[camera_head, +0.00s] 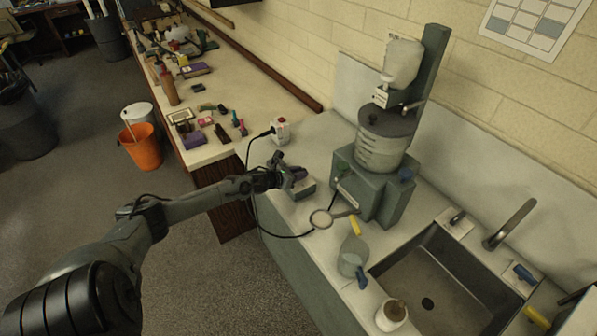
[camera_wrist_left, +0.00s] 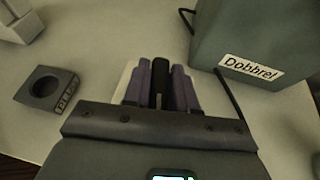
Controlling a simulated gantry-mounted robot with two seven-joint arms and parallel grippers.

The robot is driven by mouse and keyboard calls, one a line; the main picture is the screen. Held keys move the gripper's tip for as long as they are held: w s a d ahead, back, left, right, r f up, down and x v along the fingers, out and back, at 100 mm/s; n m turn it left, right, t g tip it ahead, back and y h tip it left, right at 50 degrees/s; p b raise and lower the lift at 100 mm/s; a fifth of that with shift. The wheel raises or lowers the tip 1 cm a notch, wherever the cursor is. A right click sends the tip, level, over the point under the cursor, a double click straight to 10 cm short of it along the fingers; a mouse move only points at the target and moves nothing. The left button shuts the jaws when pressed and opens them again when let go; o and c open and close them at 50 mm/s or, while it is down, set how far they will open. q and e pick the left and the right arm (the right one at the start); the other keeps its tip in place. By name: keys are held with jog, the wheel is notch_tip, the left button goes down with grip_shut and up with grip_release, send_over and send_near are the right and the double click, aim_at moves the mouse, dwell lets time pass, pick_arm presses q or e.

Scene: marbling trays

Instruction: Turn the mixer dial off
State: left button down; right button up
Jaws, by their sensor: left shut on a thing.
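The mixer (camera_head: 372,190) stands on the counter, with a grey-green base, a lidded bowl and a tall column. Its base, labelled "Dobbrel" (camera_wrist_left: 240,55), fills the upper right of the left wrist view. My left gripper (camera_head: 293,176) is low over the counter, left of the mixer base, next to a small grey box (camera_head: 303,191). In the left wrist view its purple fingers (camera_wrist_left: 160,90) are shut on a narrow black piece (camera_wrist_left: 158,80) with a light mark. It looks like the dial, but the fingers hide most of it. My right gripper is not in view.
A white box with a plug (camera_head: 280,130) stands behind the gripper. A black cable (camera_head: 275,233) loops along the counter's front edge. A dark block with a round hole (camera_wrist_left: 47,92) lies left of the gripper. A spray bottle (camera_head: 352,257) and sink (camera_head: 440,275) are at right.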

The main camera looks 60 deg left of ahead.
pick_arm(q)
jog(key=n+y, duration=0.1)
jog(key=n+y+p, duration=0.1)
jog(key=y, duration=0.1)
jog(key=shift+w+d+r+n+g, duration=0.1)
jog(key=shift+r+n+g, duration=0.1)
jog(key=shift+n+g, duration=0.1)
jog(key=n+g+y+p, duration=0.1)
jog(key=n+g+y, duration=0.1)
jog(key=n+y, duration=0.1)
jog(key=shift+n+y, duration=0.3)
jog(key=shift+y, duration=0.1)
jog(key=n+g+y, duration=0.3)
jog(key=n+g, duration=0.2)
jog(key=shift+y, duration=0.4)
jog(key=shift+f+n+g+y, duration=0.1)
jog(key=shift+n+g+y, duration=0.4)
jog(key=shift+n+g, duration=1.45)
jog(key=shift+f, duration=0.1)
jog(key=c, duration=1)
grip_release()
